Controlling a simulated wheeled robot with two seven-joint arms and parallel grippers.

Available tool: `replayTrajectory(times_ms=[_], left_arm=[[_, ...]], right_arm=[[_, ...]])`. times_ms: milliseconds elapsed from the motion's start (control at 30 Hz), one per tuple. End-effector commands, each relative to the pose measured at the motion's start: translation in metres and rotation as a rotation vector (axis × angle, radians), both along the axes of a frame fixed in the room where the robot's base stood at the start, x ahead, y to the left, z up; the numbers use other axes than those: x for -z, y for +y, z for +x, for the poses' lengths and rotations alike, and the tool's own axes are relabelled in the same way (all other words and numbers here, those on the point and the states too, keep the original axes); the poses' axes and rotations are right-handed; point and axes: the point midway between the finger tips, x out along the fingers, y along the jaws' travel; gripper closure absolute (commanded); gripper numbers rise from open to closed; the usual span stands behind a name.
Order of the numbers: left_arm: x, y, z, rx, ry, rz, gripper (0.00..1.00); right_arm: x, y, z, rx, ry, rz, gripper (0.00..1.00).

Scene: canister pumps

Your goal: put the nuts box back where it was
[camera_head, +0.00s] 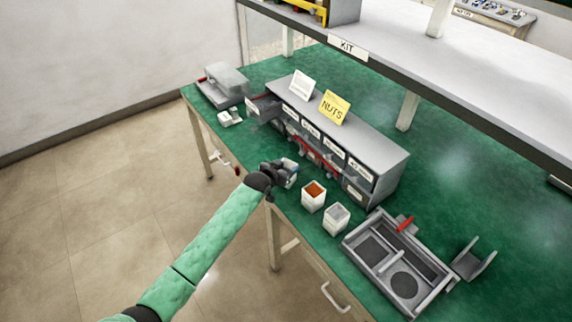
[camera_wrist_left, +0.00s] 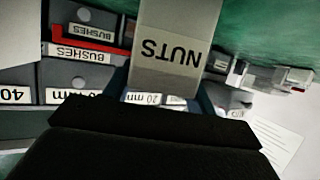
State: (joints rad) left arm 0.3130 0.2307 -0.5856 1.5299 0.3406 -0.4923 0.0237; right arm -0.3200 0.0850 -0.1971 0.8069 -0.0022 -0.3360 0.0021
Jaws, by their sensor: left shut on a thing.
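My left gripper (camera_head: 281,172) is shut on the nuts box (camera_wrist_left: 177,62), in front of the cabinet (camera_head: 345,138) near the bench's front edge. In the left wrist view the box's pale face reads NUTS upside down, between the blue finger pads. In the head view the gripper mostly hides the box. The grey cabinet has rows of labelled bays, and a yellow NUTS card (camera_head: 334,107) stands on its top. Which bay is the box's own cannot be told. My right gripper is not in view.
A box with orange-brown contents (camera_head: 314,195) and a pale box (camera_head: 336,218) stand right of the gripper. A grey compartment tray (camera_head: 432,265) and a bracket (camera_head: 475,259) lie further right. A grey unit (camera_head: 224,84) is at the left. The KIT shelf (camera_head: 455,82) overhangs behind.

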Motion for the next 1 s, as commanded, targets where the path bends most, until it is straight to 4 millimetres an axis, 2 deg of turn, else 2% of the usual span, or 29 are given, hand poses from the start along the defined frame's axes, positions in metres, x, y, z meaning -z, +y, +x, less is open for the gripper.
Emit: replayTrajectory(times_ms=[400, 433, 533, 900, 1000], left_arm=[[0.0044, -0.0001, 0.0003, 0.000, 0.000, -0.001, 0.75], [0.0049, 0.0000, 0.0001, 0.000, 0.000, -0.001, 0.42], [0.0044, -0.0001, 0.0001, 0.000, 0.000, -0.001, 0.22], [0.0011, 0.0002, -0.0003, 0.000, 0.000, -0.001, 0.22], [0.0015, 0.0048, -0.0078, 0.000, 0.000, -0.001, 0.22]], right_arm=[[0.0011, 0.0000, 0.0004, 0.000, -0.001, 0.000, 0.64], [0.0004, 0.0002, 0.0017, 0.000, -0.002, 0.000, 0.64], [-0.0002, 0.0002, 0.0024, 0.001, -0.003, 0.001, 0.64], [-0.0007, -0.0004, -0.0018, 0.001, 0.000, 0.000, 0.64], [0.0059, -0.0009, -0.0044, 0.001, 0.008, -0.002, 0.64]])
